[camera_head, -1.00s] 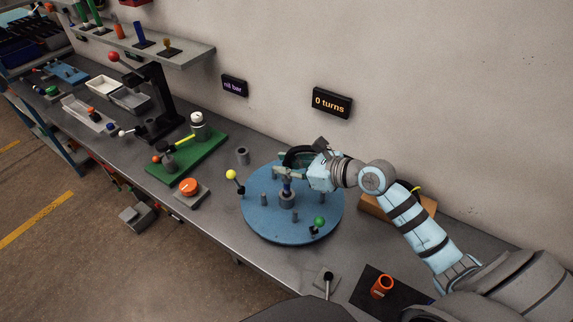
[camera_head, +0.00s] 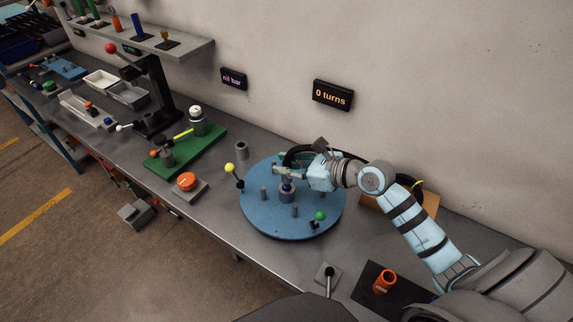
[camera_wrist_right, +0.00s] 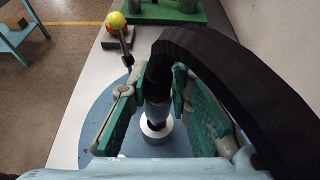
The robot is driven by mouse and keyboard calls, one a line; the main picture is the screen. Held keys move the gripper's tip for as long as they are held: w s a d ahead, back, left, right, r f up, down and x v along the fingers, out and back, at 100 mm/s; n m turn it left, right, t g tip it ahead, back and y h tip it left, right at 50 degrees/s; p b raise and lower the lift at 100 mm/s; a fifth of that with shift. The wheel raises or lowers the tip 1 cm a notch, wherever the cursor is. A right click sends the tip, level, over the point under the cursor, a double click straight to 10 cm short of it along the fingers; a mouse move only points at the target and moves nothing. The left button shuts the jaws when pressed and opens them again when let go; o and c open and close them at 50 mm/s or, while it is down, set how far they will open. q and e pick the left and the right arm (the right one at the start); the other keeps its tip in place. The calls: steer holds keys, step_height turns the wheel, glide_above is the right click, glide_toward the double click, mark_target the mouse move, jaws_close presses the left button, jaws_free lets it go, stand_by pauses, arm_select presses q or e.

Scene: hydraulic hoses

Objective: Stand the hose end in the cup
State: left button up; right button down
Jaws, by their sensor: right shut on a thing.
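My right gripper (camera_head: 288,173) is shut on the end of a black hose (camera_wrist_right: 230,80), above the middle of a round blue turntable (camera_head: 262,222). In the right wrist view the hose end (camera_wrist_right: 158,88) points down between the green finger pads. Directly below it is a grey round hub (camera_head: 287,196) with a dark blue part at its top; I cannot tell whether the hose end touches it. An orange cup (camera_head: 385,277) stands upright on a black mat at the front right. A small grey cup-like cylinder (camera_head: 241,150) stands behind the turntable. My left gripper is out of view.
The turntable carries short grey pegs, a yellow-knobbed lever (camera_head: 230,169) and a green knob (camera_head: 320,215). A green board (camera_head: 186,152) and an orange button (camera_head: 187,181) are to the left. A wooden block (camera_head: 430,206) sits behind my right arm. A sign (camera_head: 333,95) reads "0 turns".

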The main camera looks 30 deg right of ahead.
steer(key=shift+f+b, duration=0.85)
steer(key=shift+f, duration=0.25)
steer(key=c, duration=1.4)
jaws_free()
steer(key=shift+s+d+r, duration=0.1)
steer(key=shift+s+d, duration=0.1)
steer(key=shift+s, duration=0.05)
steer(key=v, duration=0.7)
